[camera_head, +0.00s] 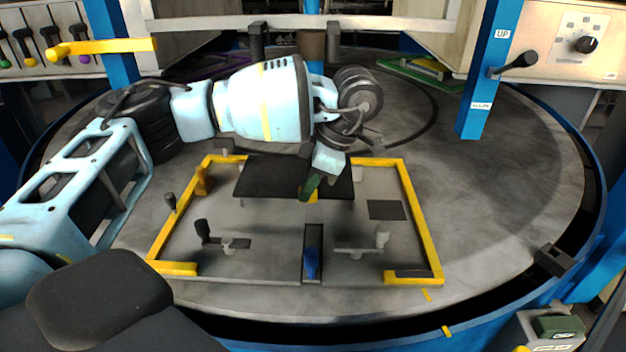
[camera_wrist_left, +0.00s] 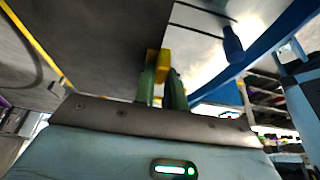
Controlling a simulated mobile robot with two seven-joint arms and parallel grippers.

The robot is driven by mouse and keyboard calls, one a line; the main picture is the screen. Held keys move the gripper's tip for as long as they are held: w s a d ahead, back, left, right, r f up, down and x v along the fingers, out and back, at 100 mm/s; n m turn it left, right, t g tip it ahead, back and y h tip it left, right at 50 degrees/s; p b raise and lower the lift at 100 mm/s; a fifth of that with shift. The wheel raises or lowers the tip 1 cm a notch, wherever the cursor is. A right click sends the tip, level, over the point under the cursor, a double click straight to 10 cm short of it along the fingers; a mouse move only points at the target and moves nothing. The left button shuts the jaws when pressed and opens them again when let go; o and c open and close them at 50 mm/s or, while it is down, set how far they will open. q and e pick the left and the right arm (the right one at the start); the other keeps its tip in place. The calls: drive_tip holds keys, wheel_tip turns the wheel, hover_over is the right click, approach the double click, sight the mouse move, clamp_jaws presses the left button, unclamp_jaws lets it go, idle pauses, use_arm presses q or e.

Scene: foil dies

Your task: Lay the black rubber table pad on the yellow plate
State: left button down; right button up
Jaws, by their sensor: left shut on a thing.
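The black rubber table pad (camera_head: 265,180) is level over the far middle part of the plate with yellow edge rails (camera_head: 422,220). Small posts show under its near edge; I cannot tell whether it touches them. My left gripper (camera_head: 311,186) is shut on the pad's yellow tab (camera_head: 313,197) at its near side. In the left wrist view the green fingers (camera_wrist_left: 161,88) close around the yellow tab (camera_wrist_left: 164,62), and the dark pad (camera_wrist_left: 95,45) stretches away from them. The wrist hides part of the pad's far side. My right gripper is not in view.
The plate lies on a round grey table (camera_head: 510,180) with a blue rim. On the plate are a blue peg (camera_head: 311,262) in a dark slot, small black and grey posts, and a dark square (camera_head: 387,210). A blue upright (camera_head: 488,75) stands at right. The table's right side is clear.

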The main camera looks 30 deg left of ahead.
sight(315, 202)
use_arm(q)
drive_tip(key=shift+s+r, duration=0.1)
drive_tip(key=shift+r, duration=0.1)
drive_tip(key=shift+f, duration=3.4)
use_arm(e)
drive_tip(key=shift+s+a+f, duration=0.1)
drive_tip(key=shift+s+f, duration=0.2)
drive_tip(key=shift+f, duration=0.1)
use_arm(q)
drive_tip(key=shift+f+b, duration=0.15)
drive_tip(key=shift+b, duration=0.15)
drive_tip(key=shift+f, duration=1.05)
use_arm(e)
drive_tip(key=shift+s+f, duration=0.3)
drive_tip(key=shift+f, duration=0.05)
use_arm(q)
drive_tip(key=c, duration=1.4)
unclamp_jaws()
drive_tip(key=shift+o, duration=0.2)
